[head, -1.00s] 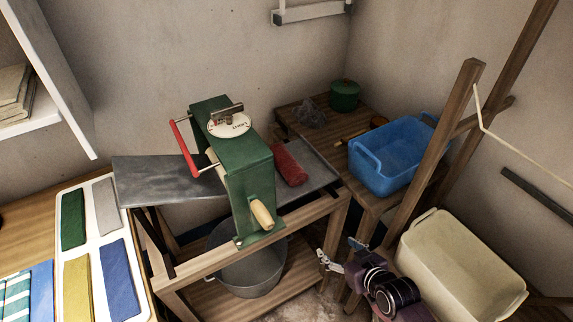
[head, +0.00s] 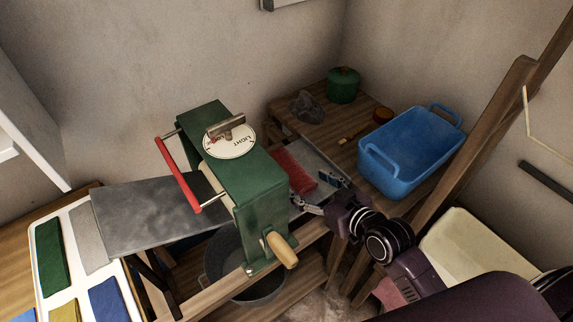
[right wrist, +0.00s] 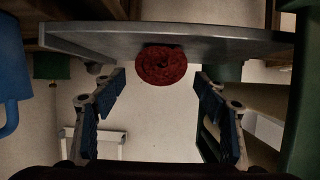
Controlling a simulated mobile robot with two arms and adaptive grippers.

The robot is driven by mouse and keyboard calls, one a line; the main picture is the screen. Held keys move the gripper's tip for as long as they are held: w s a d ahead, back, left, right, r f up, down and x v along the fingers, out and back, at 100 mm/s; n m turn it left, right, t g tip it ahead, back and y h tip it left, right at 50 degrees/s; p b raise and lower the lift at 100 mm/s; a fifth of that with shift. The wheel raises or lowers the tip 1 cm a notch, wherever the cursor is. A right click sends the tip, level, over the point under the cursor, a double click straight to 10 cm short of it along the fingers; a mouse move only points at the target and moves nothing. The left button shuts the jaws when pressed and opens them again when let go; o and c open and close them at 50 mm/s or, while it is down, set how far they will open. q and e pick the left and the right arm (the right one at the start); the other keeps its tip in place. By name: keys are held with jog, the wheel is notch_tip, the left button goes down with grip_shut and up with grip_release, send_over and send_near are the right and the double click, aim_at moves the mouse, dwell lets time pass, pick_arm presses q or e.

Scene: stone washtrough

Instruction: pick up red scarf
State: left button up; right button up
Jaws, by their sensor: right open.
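The red scarf (head: 294,172) is a rolled bundle lying on the grey metal tray (head: 322,160) at the right side of the green mangle (head: 238,175). In the right wrist view the scarf (right wrist: 161,66) shows its round, coiled end against the tray (right wrist: 230,42). My right gripper (head: 320,192) is open and empty, just off the scarf's near right end. In the right wrist view its blue-padded fingers (right wrist: 160,100) stand apart on either side of the scarf, short of it. My left gripper is not in view.
A blue tub (head: 408,160) stands on the wooden bench to the right, with a green pot (head: 343,86) behind. A cream tub (head: 475,250) is at lower right. The mangle's wooden crank handle (head: 281,250) sticks out nearby. A wooden post (head: 480,150) rises at the right.

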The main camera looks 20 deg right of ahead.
aim_at(297, 176)
jog(key=x, duration=0.3)
jog(key=shift+p, duration=0.4)
jog(key=x, duration=0.3)
jog(key=shift+f, duration=0.15)
jog(key=shift+w, duration=0.1)
jog(key=c, duration=1.3)
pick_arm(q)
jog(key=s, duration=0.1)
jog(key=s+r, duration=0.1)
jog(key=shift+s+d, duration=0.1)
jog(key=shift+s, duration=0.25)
pick_arm(e)
jog(key=shift+c, duration=1.1)
